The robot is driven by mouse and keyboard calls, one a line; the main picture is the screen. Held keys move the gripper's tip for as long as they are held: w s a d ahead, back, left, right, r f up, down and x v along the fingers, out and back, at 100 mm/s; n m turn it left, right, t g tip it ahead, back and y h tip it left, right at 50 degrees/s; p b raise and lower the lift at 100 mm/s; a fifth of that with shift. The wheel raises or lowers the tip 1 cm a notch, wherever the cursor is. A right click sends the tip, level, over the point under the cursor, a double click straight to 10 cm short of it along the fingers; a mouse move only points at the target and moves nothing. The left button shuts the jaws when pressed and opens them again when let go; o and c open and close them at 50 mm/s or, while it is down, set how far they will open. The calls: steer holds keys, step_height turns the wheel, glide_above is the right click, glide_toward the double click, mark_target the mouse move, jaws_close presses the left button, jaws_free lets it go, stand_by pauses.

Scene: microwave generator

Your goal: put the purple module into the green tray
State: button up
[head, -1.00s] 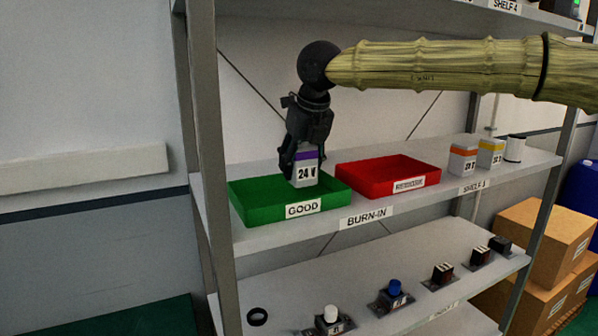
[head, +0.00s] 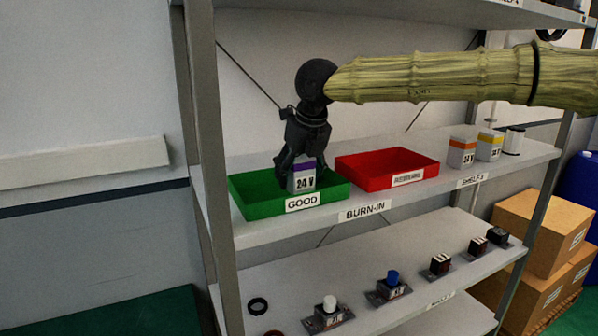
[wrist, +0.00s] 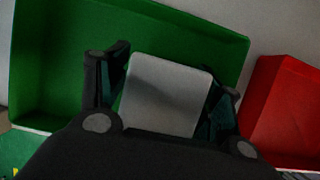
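The purple module (head: 303,180) is a pale block with a purple top band and a "24 V" label. In the head view it stands nearly upright inside the green tray (head: 252,204), labelled GOOD, towards its right side. Its base is hidden by the tray's front wall. My gripper (head: 301,168) is low over the tray, tilted, with its fingers either side of the module. In the wrist view the module's pale grey face (wrist: 168,95) lies between the two fingers, which look slightly spread beside it. Contact with the fingers is hard to make out.
A red tray (head: 345,172) stands just right of the green one, empty. The shelf post (head: 208,150) is at the left. Another shelf is above.

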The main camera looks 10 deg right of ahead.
steer(key=shift+r, duration=0.1)
steer(key=b+v, duration=0.2)
steer(key=v, duration=1)
steer(key=shift+b, duration=0.35)
